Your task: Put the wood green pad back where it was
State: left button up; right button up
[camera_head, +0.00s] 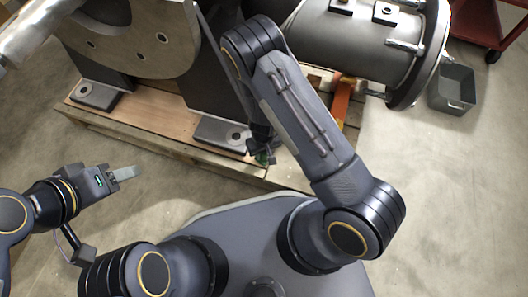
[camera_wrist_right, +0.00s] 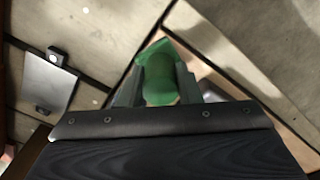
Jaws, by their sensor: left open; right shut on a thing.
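The green pad (camera_wrist_right: 159,78) is between the two fingers of my right gripper (camera_wrist_right: 158,92) in the right wrist view, and the gripper is shut on it. In the head view only a small green bit of the pad (camera_head: 262,157) shows below my right gripper (camera_head: 262,150), close to the front edge of the pallet. My right arm covers much of that spot. I cannot tell whether the pad touches the wood below. My left gripper (camera_head: 122,174) is open and empty over the bare floor at the left.
A wooden pallet (camera_head: 160,141) carries a large grey casing half (camera_head: 135,42) with feet (camera_head: 95,94) bolted on a board. A grey flanged cylinder (camera_head: 350,40) lies at the back right, near an orange support (camera_head: 342,100). A grey bin (camera_head: 455,88) and red cart (camera_head: 487,22) stand on the right.

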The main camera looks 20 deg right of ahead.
jog(key=shift+f, duration=0.15)
jog(key=o, duration=0.9)
jog(key=shift+r+p, duration=0.3)
jog(key=shift+r, duration=0.35)
notch_tip(320, 180, up, 10)
jog(key=p, duration=0.4)
jog(key=shift+f, duration=0.1)
jog(key=shift+r+p, duration=0.5)
jog(key=shift+r, duration=0.3)
